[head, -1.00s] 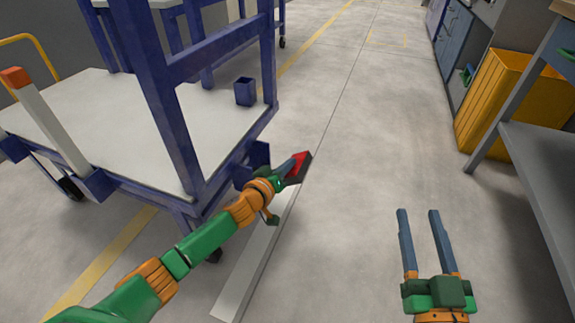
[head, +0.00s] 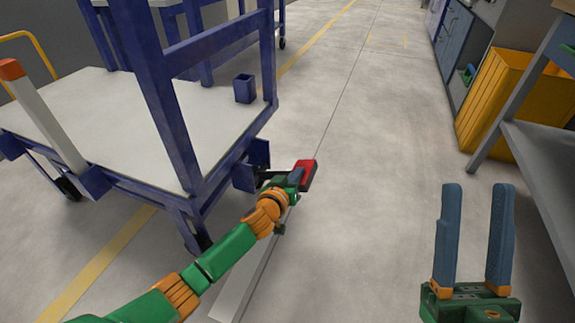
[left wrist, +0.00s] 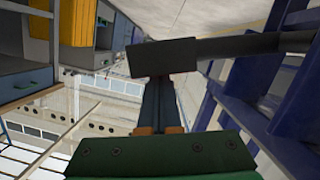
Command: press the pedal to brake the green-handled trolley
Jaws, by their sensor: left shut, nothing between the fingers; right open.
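The trolley (head: 85,100) with a blue frame and pale deck stands at the left in the head view; no green handle shows on it. A red pedal (head: 308,173) sticks out from its near right corner on a dark lever. In the left wrist view the pedal appears as a dark plate (left wrist: 163,58) with the lever running right. My left gripper (head: 294,177) is shut and empty, its fingertips at the pedal; touching or just apart, I cannot tell. My right gripper (head: 476,188) is open and empty over the floor, at the lower right.
A pale strip (head: 245,275) lies on the floor beneath my left arm. A yellow bin (head: 495,100) and a grey shelf unit (head: 545,150) stand at the right. A small blue box (head: 245,89) is on the deck. The middle floor is clear.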

